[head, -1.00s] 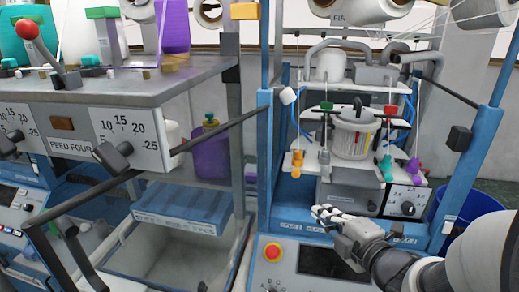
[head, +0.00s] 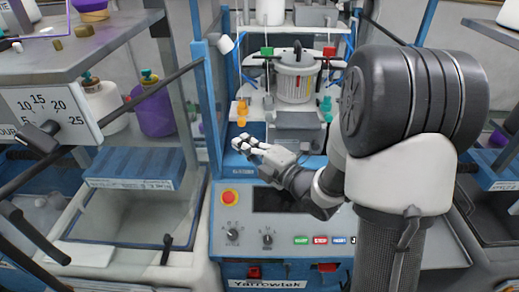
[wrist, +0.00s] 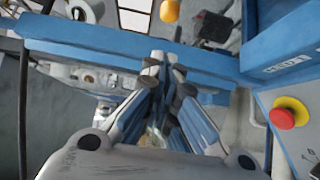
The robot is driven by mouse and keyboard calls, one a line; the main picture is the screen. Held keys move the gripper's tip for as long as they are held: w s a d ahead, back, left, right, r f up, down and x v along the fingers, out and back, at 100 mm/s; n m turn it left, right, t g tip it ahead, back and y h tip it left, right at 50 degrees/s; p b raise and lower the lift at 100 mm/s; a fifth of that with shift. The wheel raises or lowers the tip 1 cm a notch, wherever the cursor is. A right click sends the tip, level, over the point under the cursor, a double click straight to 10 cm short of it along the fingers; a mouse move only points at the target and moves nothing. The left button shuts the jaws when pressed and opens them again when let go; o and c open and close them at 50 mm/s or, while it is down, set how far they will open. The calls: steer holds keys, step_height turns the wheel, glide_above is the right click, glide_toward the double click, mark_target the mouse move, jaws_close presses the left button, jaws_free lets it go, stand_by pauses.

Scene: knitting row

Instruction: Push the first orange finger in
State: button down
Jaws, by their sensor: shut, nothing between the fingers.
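The orange finger (head: 241,108) sticks out at the left front of the white plate on the knitting machine in the head view. My gripper (head: 242,145) is shut and empty, just below and in front of the orange finger, with a gap between them. In the wrist view my gripper's closed fingertips (wrist: 160,62) point toward a blue bar. A rounded orange piece (wrist: 170,11) shows at the top edge there; I cannot tell for sure that it is the same finger.
A teal finger (head: 325,108) sits right of the white ribbed cylinder (head: 295,80). A blue post (head: 208,105) stands close left of my gripper. A red emergency button (head: 230,197) is on the panel below; it also shows in the wrist view (wrist: 283,118).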

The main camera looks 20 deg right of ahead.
mark_target(243, 124)
steer(key=w, duration=0.4)
steer(key=shift+w+d, duration=0.4)
steer(key=w+b, duration=0.1)
steer(key=w+d, duration=0.1)
steer(key=w, duration=0.1)
steer(key=shift+f+b, duration=0.15)
steer(key=shift+b, duration=0.25)
steer(key=shift+w+d, duration=0.1)
steer(key=shift+w, duration=0.1)
steer(key=shift+r, duration=0.25)
